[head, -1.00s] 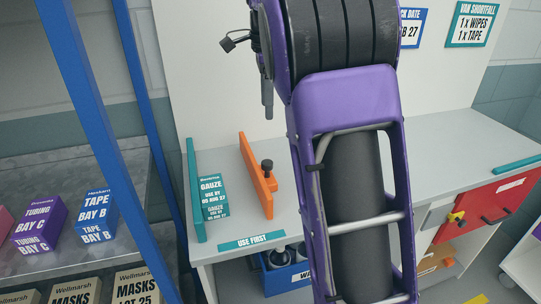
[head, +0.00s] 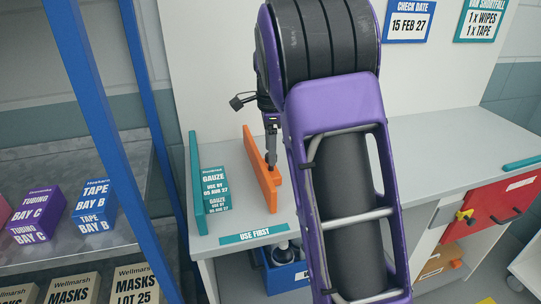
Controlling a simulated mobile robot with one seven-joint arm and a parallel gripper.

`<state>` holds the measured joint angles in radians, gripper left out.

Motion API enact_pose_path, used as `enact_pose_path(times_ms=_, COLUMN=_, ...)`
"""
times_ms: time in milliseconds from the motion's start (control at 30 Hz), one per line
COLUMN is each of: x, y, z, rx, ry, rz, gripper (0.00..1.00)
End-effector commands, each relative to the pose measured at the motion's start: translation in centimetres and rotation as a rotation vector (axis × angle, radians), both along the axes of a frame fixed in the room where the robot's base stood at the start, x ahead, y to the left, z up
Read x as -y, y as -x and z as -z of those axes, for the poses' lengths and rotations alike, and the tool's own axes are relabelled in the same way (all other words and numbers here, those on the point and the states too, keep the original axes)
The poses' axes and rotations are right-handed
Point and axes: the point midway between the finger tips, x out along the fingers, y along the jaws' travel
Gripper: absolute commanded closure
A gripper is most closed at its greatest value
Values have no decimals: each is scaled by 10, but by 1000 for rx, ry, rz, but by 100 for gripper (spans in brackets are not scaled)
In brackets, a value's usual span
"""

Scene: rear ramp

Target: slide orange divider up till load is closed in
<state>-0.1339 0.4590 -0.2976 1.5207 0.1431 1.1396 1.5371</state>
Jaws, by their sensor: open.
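The orange divider (head: 259,176) stands upright on the grey counter in the head view. A teal and white gauze box (head: 215,190) is to its left, with a strip of bare counter between them. A teal upright panel (head: 196,187) stands at the box's left side.
A teal "USE FIRST" label (head: 252,233) lies along the counter's front edge. My purple arm hides the counter's middle. A blue post (head: 94,120) and a shelf of boxes are at left.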

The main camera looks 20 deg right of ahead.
Motion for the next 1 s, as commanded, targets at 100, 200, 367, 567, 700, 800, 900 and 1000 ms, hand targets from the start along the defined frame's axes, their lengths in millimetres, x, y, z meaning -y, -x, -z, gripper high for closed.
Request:
enact_pose_path(times_ms=100, x=0, y=0, z=11, rx=-1, ry=0, rz=0, gripper=28)
enact_pose_path(times_ms=200, x=0, y=0, z=14, rx=-1, ry=0, rz=0, gripper=28)
enact_pose_path(times_ms=367, x=0, y=0, z=14, rx=0, ry=0, rz=0, gripper=28)
enact_pose_path(times_ms=567, x=0, y=0, z=14, rx=0, ry=0, rz=0, gripper=48)
enact_pose_path(times_ms=700, x=0, y=0, z=14, rx=0, ry=1, rz=0, gripper=73)
enact_pose_path(times_ms=800, x=0, y=0, z=14, rx=0, ry=1, rz=0, gripper=91)
enact_pose_path(times_ms=900, x=0, y=0, z=14, rx=0, ry=1, rz=0, gripper=100)
enact_pose_path(times_ms=1000, x=0, y=0, z=14, rx=0, ry=1, rz=0, gripper=100)
